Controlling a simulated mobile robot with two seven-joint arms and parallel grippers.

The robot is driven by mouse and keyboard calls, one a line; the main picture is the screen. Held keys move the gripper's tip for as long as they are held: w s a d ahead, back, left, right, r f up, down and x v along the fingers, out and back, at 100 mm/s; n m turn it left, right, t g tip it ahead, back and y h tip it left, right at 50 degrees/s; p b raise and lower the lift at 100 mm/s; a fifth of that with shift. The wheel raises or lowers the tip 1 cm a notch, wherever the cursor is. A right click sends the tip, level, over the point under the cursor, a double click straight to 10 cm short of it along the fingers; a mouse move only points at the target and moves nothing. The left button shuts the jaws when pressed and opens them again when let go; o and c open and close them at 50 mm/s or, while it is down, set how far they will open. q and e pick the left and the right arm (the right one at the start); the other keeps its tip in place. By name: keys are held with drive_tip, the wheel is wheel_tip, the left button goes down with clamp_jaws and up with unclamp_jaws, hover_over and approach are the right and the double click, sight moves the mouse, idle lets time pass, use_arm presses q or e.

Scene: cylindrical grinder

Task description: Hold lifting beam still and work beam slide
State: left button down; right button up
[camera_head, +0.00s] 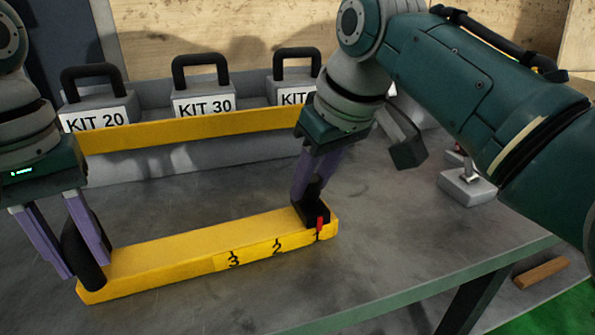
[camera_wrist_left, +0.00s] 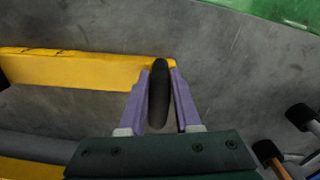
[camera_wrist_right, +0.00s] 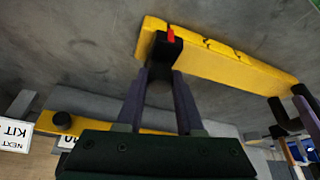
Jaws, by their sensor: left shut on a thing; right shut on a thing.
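The yellow lifting beam (camera_head: 190,247) lies on the grey table, marked 3, 2 and 1 from left to right along its front face. A black handle (camera_head: 85,255) stands at its left end. My left gripper (camera_head: 88,268) is shut on this handle, which also shows between the fingers in the left wrist view (camera_wrist_left: 158,95). The black slide (camera_head: 316,208) with a red pointer (camera_head: 320,228) sits at the right end, the pointer at mark 1. My right gripper (camera_head: 312,190) is shut on the slide's knob, partly hidden by the fingers; the slide shows in the right wrist view (camera_wrist_right: 166,48).
Behind the beam, several grey kit weights with black handles, including KIT 20 (camera_head: 95,110) and KIT 30 (camera_head: 203,100), stand behind a yellow rail (camera_head: 200,128). A small grey block (camera_head: 467,187) stands at the right. The table's front edge (camera_head: 420,285) is near; bare table lies in front of the beam.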

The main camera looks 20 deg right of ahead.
clamp_jaws()
idle(0.8)
drive_tip(key=shift+a, duration=0.1)
